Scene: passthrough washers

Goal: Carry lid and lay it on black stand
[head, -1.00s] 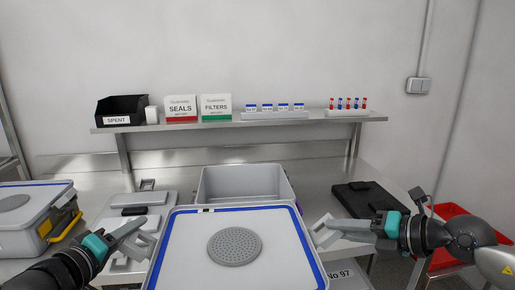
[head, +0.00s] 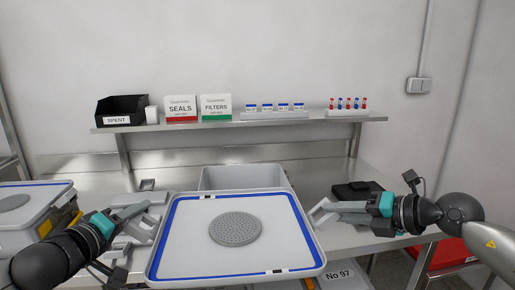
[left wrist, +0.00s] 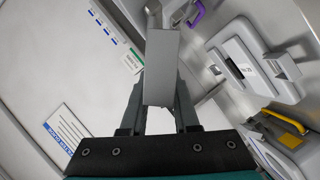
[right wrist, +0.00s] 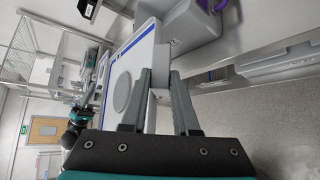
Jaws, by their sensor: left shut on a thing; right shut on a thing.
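The lid (head: 190,240) is a flat pale panel with a blue border and a grey perforated disc. It is held level or nearly so in front of the open grey bin, partly covering it from view. My left gripper (head: 150,212) is shut on the lid's left side; the left wrist view shows a grey block (left wrist: 161,65) between its fingers. My right gripper (head: 316,214) is shut on the lid's right side, and the lid also shows in the right wrist view (right wrist: 118,85). The black stand (head: 352,190) lies on the bench at right, partly hidden behind my right gripper.
The open grey bin (head: 240,178) stands behind the lid. A closed bin with a yellow latch (head: 30,215) is at far left. A grey fixture (head: 133,225) lies behind my left gripper. A shelf (head: 240,122) with boxes and vials runs along the back. A red bin (head: 455,252) is at right.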

